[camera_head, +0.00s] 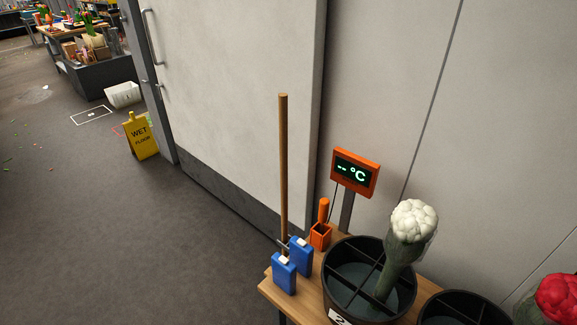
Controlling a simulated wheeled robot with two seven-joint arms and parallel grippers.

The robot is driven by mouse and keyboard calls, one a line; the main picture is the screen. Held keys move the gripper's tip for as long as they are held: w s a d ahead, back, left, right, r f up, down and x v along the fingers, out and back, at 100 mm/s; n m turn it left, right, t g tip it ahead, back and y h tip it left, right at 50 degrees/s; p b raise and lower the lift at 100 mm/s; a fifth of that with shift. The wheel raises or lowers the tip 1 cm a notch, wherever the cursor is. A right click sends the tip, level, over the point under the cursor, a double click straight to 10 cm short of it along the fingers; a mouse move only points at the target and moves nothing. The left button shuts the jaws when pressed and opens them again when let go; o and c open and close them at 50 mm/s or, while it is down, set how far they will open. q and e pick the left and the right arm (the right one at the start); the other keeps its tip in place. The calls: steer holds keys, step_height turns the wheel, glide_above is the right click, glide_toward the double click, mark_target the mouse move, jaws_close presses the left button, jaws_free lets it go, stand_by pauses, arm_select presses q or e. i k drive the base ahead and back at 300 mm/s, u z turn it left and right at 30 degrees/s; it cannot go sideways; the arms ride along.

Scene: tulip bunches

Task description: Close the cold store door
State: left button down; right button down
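The cold store door (235,80) is a large pale panel with a dark grey kick plate (225,190) along its bottom. A long vertical metal handle (152,38) is near its left edge, beside a grey upright post (143,75). The door's right edge stands proud of the pale wall (390,70), with a dark shadow line between them. I cannot tell from this view whether any opening is left at the post. Neither of my grippers is in view.
A wooden table (290,302) at lower right holds a divided black bucket (333,292) with a white-topped bunch, blue bottles (284,275), an orange holder and a temperature display (354,172). A wooden pole (283,170) rises there. A yellow wet-floor sign (141,137) stands left. Grey floor between is clear.

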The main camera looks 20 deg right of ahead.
mark_target(222, 66)
steer(key=u, duration=1.05)
steer(key=i, duration=1.6)
steer(key=z, duration=3.55)
